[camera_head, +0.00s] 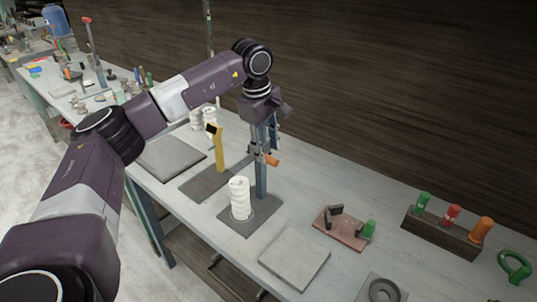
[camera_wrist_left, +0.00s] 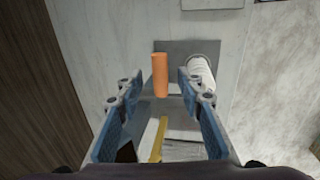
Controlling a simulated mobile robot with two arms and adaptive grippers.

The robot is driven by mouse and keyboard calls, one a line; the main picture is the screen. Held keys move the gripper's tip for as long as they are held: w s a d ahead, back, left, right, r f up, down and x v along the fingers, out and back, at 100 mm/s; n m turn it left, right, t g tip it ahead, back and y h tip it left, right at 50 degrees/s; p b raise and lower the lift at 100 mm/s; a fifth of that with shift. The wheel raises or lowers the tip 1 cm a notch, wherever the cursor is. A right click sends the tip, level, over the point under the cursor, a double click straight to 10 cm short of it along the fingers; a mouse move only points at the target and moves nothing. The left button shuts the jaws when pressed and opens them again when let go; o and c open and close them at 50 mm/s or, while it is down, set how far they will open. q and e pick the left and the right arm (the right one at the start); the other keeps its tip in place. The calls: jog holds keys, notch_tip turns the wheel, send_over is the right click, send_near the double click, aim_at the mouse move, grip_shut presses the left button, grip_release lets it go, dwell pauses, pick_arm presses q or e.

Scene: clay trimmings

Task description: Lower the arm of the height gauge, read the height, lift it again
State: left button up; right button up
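The height gauge is a blue-grey post (camera_head: 261,178) on a dark base plate (camera_head: 268,212). Its arm carries an orange handle (camera_head: 271,160), set partway up the post, above the plate. A white ribbed cylinder (camera_head: 240,198) stands upright on the plate beside the post. My left gripper (camera_head: 273,134) points down just above the handle, close to the post. In the left wrist view its fingers (camera_wrist_left: 159,88) are open, with the orange handle (camera_wrist_left: 160,68) showing between and beyond their tips. Contact cannot be told. My right gripper is not in view.
A yellow stand (camera_head: 219,152) with a dark display is left of the gauge. A grey slab (camera_head: 294,260) lies in front. A reddish plate with clamps (camera_head: 341,228) and a wooden block with coloured handles (camera_head: 441,232) stand to the right. A dark wall runs behind the bench.

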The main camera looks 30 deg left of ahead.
pick_arm(q)
notch_tip(320, 180, up, 9)
jog(key=s, duration=0.1)
jog(key=shift+s, duration=0.35)
jog(key=shift+a+f, duration=0.1)
